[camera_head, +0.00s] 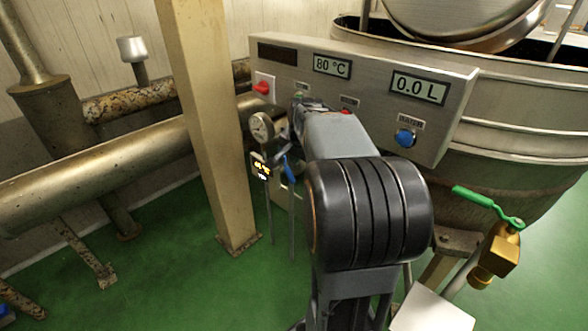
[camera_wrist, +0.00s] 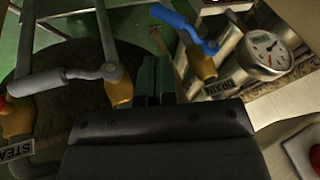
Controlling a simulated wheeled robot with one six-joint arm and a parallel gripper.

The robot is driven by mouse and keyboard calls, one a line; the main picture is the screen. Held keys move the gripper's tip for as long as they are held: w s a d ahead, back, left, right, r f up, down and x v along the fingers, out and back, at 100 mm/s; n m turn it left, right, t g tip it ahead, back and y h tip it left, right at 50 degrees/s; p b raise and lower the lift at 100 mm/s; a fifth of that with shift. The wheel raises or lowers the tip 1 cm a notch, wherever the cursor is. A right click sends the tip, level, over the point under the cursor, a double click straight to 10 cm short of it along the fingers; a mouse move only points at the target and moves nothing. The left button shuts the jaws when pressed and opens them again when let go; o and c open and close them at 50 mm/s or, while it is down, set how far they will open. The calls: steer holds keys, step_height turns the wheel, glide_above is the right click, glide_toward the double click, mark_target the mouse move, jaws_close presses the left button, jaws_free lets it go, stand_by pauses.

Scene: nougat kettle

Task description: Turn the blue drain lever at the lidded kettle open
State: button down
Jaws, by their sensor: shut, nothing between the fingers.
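The blue drain lever (camera_wrist: 184,27) sits on a brass valve (camera_wrist: 203,66) in the wrist view, above a label reading DRAIN (camera_wrist: 219,87). It slants from upper left down to the valve. My gripper (camera_wrist: 156,72) is shut and empty, its fingertips to the left of the brass valve and apart from the lever. In the head view the blue lever (camera_head: 290,168) shows as a small piece beside my arm, which hides my fingers. The lidded kettle (camera_head: 520,150) stands at the right, its lid (camera_head: 465,18) tilted up.
A pressure gauge (camera_wrist: 263,52) is right of the drain valve. A grey lever (camera_wrist: 62,79) with a STEAM label (camera_wrist: 15,150) is at left. The control panel (camera_head: 370,90) hangs above. A beige post (camera_head: 210,120) stands left; a green-handled brass valve (camera_head: 497,252) is right.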

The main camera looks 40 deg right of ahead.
mark_target(292, 175)
steer(key=b+x, duration=0.4)
steer(key=x, duration=0.5)
steer(key=shift+w+d+f, duration=0.2)
steer(key=shift+d+f, duration=0.05)
steer(key=shift+d, duration=0.2)
steer(key=shift+w+a+f+p, duration=0.1)
steer(key=shift+w+f+p, duration=0.15)
steer(key=shift+f+p, duration=0.3)
steer(key=shift+w+f+p, duration=0.35)
steer(key=shift+f+p, duration=0.05)
steer(key=shift+f, duration=0.05)
steer(key=shift+w+a+f+p, duration=0.25)
steer(key=shift+w+f+p, duration=0.7)
steer(key=shift+w, duration=0.2)
